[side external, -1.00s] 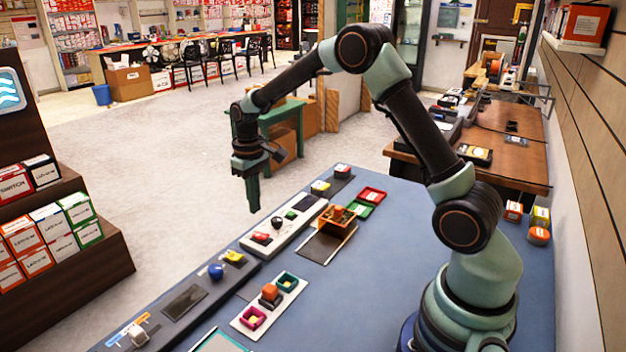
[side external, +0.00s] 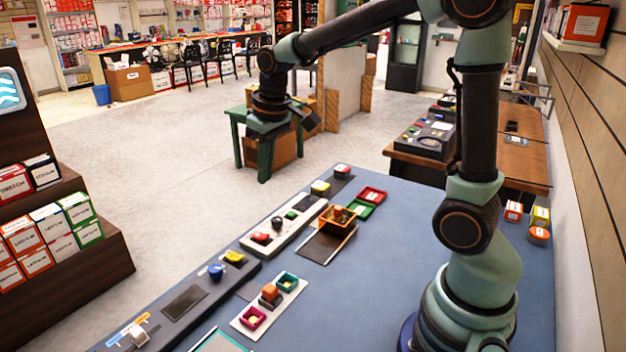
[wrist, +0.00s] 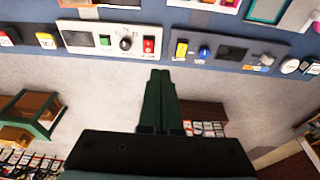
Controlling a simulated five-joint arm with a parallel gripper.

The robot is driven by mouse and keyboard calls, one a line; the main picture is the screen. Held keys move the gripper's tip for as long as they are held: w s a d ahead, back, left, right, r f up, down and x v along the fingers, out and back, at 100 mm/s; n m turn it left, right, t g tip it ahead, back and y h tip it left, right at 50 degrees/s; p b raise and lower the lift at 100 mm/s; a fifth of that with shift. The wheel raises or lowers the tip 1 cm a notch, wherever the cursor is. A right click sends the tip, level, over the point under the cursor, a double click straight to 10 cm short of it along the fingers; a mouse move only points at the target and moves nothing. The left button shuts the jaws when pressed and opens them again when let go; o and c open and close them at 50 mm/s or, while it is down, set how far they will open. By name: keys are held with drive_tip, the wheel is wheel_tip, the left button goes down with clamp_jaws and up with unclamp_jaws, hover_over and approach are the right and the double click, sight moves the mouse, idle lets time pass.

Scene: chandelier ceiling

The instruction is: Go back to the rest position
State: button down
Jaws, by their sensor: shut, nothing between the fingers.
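My gripper (side external: 264,174) hangs in the air at the upper middle of the side external view, pointing down, past the table's far-left edge. Its green fingers are closed together and hold nothing. In the wrist view the shut gripper (wrist: 160,78) shows as two green fingers side by side, with floor behind them. My upper arm stands nearly upright and the forearm reaches left. The arm's top joint is partly cut off by the top edge of the side external view.
The blue table (side external: 400,270) carries a white switch panel (side external: 283,226), a dark panel (side external: 205,300), an orange bin (side external: 337,220) and a white tray (side external: 268,303). A green stool (side external: 236,113) stands on the floor behind my gripper. A brown bench (side external: 515,165) is at the back right.

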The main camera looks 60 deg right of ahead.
drive_tip(key=s+a+r+t, duration=0.1)
drive_tip(key=s, duration=0.5)
drive_tip(key=s+a+r+t, duration=0.2)
drive_tip(key=s, duration=0.4)
drive_tip(key=shift+s, duration=0.25)
drive_tip(key=shift+a+r, duration=0.1)
